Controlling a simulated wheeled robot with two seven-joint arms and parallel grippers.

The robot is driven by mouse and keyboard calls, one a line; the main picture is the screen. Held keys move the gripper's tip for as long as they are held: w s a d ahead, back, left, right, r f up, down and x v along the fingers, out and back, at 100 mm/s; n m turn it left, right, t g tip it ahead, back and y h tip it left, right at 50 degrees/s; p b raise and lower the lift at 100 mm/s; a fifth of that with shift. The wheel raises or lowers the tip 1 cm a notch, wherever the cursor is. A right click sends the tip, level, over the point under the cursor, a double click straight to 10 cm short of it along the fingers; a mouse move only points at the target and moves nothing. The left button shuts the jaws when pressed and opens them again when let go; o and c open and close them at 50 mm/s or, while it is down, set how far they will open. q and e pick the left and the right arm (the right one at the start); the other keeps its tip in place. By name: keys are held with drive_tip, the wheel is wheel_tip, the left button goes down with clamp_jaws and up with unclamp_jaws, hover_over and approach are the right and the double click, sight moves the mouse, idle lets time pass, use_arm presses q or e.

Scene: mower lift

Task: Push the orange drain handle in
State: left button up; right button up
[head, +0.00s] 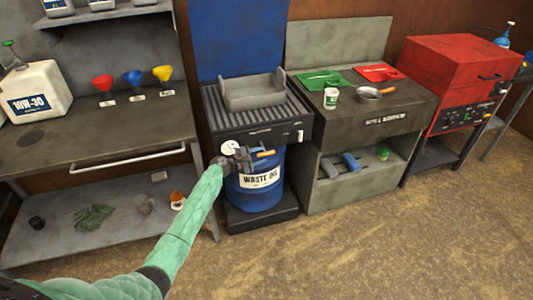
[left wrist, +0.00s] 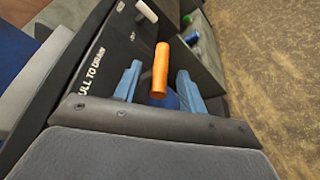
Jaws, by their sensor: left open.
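The orange drain handle (head: 266,153) sticks out from the front of the black drain station (head: 262,133), just above the blue waste oil drum (head: 260,190). In the left wrist view the orange handle (left wrist: 160,72) stands out from the dark panel marked "PULL TO DRAIN". My left gripper (head: 250,157) is at the front of the station, beside the handle. In the left wrist view its two blue fingers (left wrist: 158,82) are open, one on each side of the handle, with a visible gap to each. My right gripper is not in view.
A white handle (head: 299,135) is on the same panel, right of the orange one. A round white gauge (head: 229,147) sits left of it. A workbench (head: 90,140) is on the left and a grey spill station (head: 360,120) on the right. The floor in front is clear.

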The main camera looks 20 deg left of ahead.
sight(261, 155)
use_arm(q)
drive_tip(key=shift+p+x, duration=0.3)
drive_tip(key=shift+x, duration=1.6)
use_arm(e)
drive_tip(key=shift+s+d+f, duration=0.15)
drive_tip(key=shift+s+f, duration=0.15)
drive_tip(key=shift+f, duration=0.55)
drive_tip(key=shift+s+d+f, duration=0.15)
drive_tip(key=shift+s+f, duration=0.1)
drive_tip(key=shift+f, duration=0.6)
use_arm(q)
drive_tip(key=shift+f, duration=0.1)
clamp_jaws()
